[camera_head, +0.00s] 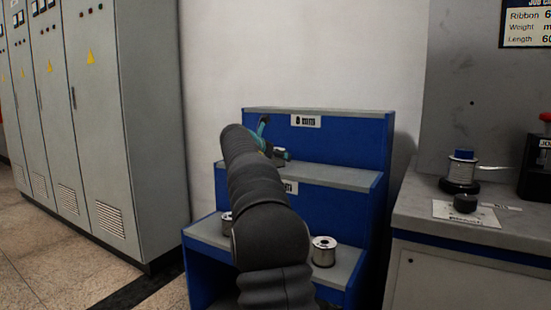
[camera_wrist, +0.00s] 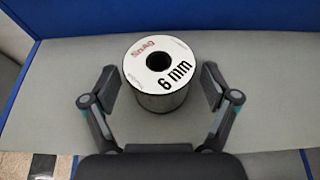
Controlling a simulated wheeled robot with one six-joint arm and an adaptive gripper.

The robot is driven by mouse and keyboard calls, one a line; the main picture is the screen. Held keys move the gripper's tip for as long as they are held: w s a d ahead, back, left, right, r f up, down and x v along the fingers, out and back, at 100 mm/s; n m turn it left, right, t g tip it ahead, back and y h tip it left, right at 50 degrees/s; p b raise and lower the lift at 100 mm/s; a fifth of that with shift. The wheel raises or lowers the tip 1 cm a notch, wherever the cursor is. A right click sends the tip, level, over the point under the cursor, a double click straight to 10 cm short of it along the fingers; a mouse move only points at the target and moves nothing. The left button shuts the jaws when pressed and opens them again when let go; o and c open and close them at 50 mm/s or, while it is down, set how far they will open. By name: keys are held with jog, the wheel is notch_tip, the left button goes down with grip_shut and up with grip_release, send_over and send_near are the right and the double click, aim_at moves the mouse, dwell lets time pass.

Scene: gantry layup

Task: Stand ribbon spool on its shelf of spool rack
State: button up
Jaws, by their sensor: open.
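A silver-sided ribbon spool (camera_wrist: 158,72) with a white top labelled "SnAg" and "6 mm" stands upright on a grey shelf (camera_wrist: 270,85) in the wrist view. My gripper (camera_wrist: 157,78) is open, with one finger on each side of the spool and a gap visible at both sides. In the head view my gripper (camera_head: 272,146) is over the middle shelf of the blue spool rack (camera_head: 330,125), largely hidden by my arm. The spool between the fingers cannot be made out there.
Another spool (camera_head: 323,251) stands on the lowest shelf at right, and one (camera_head: 227,222) at left is partly hidden by my arm. A grey bench (camera_head: 415,205) at right carries a spool (camera_head: 462,168) with a blue top. Grey cabinets (camera_head: 95,120) stand at left.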

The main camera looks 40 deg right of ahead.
jog(key=v, duration=1.1)
jog(key=shift+a, duration=0.25)
jog(key=shift+s+r, duration=0.1)
jog(key=shift+s, duration=0.05)
jog(key=s+a+f+m+y, duration=0.6)
jog(key=s+a+f+m, duration=0.5)
jog(key=s+a, duration=0.5)
jog(key=s+a+f+m+y, duration=0.6)
jog(key=s+a+f+m, duration=0.5)
jog(key=s+a+f, duration=0.5)
jog(key=s, duration=0.4)
jog(key=shift+s+a+f+m, duration=0.25)
jog(key=shift+a+f+m, duration=0.05)
jog(key=shift+a, duration=0.1)
